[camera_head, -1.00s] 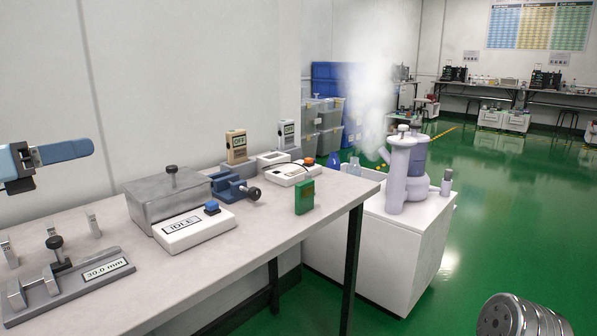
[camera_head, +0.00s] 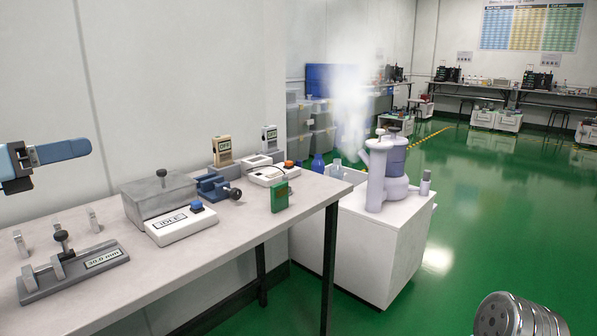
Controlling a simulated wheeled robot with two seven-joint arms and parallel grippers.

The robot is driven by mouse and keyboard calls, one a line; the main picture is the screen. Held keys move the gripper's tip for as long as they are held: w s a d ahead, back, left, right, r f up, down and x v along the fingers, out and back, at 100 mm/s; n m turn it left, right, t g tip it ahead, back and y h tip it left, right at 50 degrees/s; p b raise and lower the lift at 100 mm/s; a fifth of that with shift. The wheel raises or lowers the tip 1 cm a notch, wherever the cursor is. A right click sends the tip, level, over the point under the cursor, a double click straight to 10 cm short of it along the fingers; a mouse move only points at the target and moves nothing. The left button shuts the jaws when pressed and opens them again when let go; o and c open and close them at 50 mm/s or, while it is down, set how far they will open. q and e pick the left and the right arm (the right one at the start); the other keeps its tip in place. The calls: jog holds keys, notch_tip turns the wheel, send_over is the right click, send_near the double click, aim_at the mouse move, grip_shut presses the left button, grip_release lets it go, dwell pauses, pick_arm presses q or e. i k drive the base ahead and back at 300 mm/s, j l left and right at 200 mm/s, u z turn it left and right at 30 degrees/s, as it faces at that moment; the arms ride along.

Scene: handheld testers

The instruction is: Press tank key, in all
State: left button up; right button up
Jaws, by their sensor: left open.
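A grey lidded tank (camera_head: 157,197) with a black knob stands on the table. In front of it is a white box (camera_head: 181,226) with a blue key (camera_head: 197,207) on top and a display reading IDLE. Two handheld testers, a beige one (camera_head: 222,150) and a pale one (camera_head: 270,138), stand upright at the back with displays that seem to read OFF. My left gripper (camera_head: 22,160) is at the left edge, above the table and well apart from the tank and key. It is open and looks empty. My right gripper is not in view.
A measuring fixture (camera_head: 75,270) reading 30.0 mm lies at the front left. A blue vise (camera_head: 215,187), a green block (camera_head: 279,197) and a white device (camera_head: 268,176) stand right of the tank. A white cabinet (camera_head: 365,245) bears a steaming vessel (camera_head: 385,175).

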aim_at(197, 204)
jog(key=k+l, duration=0.9)
jog(key=l, duration=0.25)
